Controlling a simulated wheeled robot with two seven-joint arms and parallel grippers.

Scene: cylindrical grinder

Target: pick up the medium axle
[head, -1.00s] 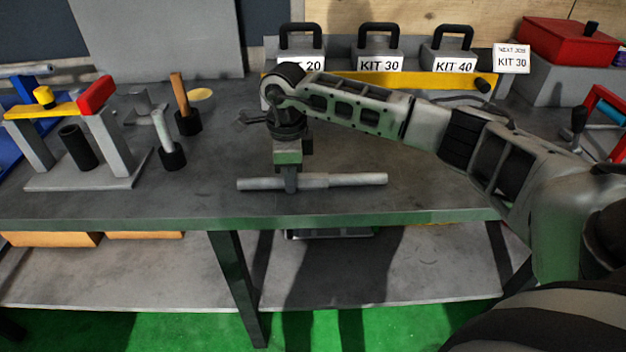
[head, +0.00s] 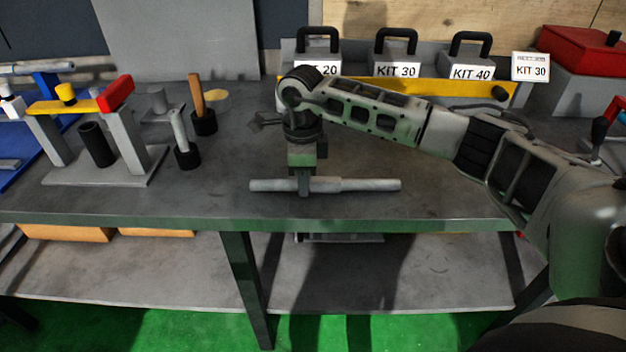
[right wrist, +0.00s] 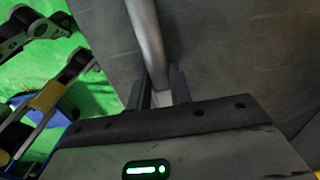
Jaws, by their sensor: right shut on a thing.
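The medium axle is a grey stepped rod (head: 360,185) lying level, left to right, near the front of the dark workbench (head: 440,200). My right gripper (head: 304,189) points down and is shut on the axle left of its middle. In the right wrist view, the axle (right wrist: 146,35) runs up from between the two dark fingers (right wrist: 158,92). I cannot tell whether the axle touches the bench or hangs just above it. My left gripper is not in view.
A red box (head: 580,52) stands at the back right. The bench front edge is close.

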